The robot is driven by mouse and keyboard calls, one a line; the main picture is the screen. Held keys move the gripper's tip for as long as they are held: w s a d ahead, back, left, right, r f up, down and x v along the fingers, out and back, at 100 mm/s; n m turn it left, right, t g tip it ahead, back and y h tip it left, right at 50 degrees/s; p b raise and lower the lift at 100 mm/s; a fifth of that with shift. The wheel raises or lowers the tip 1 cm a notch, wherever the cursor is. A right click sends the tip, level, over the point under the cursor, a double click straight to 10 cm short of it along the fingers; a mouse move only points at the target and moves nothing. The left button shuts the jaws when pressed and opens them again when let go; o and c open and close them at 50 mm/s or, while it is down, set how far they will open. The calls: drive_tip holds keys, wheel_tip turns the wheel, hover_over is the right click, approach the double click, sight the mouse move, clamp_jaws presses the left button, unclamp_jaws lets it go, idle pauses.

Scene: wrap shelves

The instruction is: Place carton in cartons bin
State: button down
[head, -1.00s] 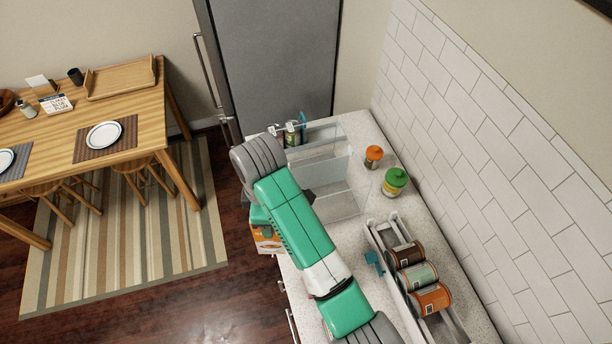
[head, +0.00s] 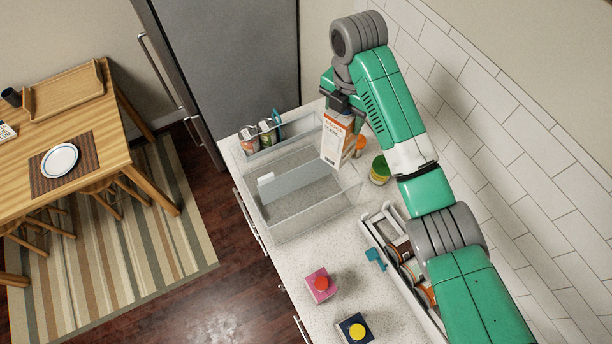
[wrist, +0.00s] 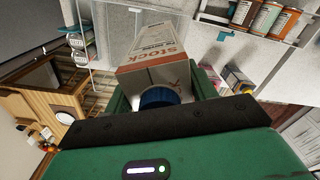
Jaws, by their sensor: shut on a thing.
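The carton (head: 337,141) is white and orange with "Stock" lettering. In the wrist view, the carton (wrist: 157,58) has a blue cap (wrist: 158,96) towards me. My gripper (head: 343,103) is shut on the carton near its capped end and holds it roughly upright at the far right corner of a clear divided bin (head: 313,224). Whether the carton is over the bin or just beside it I cannot tell. The bin's larger compartments look empty. Its far narrow compartment holds cans (head: 257,138). No label naming the cartons bin is legible.
A green-lidded jar (head: 380,169) and an orange-lidded jar (head: 361,143) stand right of the bin. A rack with cans (head: 397,240) is nearer. A pink carton with a red cap (head: 320,285) and a dark blue one with a yellow cap (head: 354,328) stand in front.

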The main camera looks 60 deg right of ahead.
sight(338, 152)
wheel_tip(338, 152, down, 12)
drive_tip(key=b, duration=0.8)
drive_tip(key=shift+a+r, duration=0.15)
drive_tip(key=shift+r, duration=0.05)
drive_tip(key=shift+s+f+p, duration=0.1)
drive_tip(key=shift+f+p, duration=0.25)
drive_tip(key=shift+p, duration=0.65)
wheel_tip(338, 152, down, 14)
drive_tip(key=shift+f, duration=0.15)
drive_tip(key=shift+f, duration=0.15)
drive_tip(key=shift+c, duration=2.4)
unclamp_jaws()
wheel_tip(338, 152, up, 12)
drive_tip(key=shift+r, duration=0.15)
